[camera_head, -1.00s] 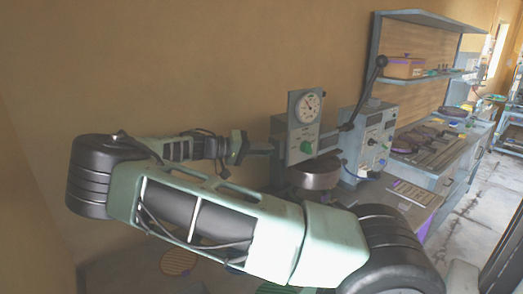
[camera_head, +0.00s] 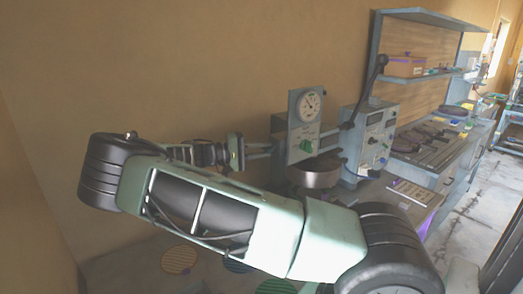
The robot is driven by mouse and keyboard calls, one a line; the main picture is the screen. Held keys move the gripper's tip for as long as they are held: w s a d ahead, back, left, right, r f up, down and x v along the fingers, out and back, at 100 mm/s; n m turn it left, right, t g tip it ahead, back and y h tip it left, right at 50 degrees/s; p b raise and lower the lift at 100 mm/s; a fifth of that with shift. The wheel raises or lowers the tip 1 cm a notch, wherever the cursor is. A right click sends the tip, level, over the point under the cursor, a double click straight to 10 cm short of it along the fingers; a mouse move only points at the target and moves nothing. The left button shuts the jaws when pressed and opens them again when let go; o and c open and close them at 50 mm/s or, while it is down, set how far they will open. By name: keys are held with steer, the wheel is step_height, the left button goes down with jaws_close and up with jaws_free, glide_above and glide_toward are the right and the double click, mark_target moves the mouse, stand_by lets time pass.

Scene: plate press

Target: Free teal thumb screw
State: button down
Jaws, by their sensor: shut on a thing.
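My gripper (camera_head: 269,149) reaches in from the left to the left side of the press. Its two fingers show one above the other, a little apart, with their tips at the press's left edge. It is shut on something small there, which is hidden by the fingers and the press. I cannot make out a teal thumb screw for certain.
A dark round part (camera_head: 314,173) sits below the press head. A control box (camera_head: 372,137) and a long black lever (camera_head: 368,90) are to its right. A workbench with a shelf (camera_head: 420,80) stands farther right. My arm covers much of the foreground.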

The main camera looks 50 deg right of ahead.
steer(key=shift+f, duration=0.1)
steer(key=c, duration=1.5)
jaws_free()
steer(key=b+v, duration=0.6)
steer(key=v, duration=1.1)
steer(key=shift+w+a, duration=0.15)
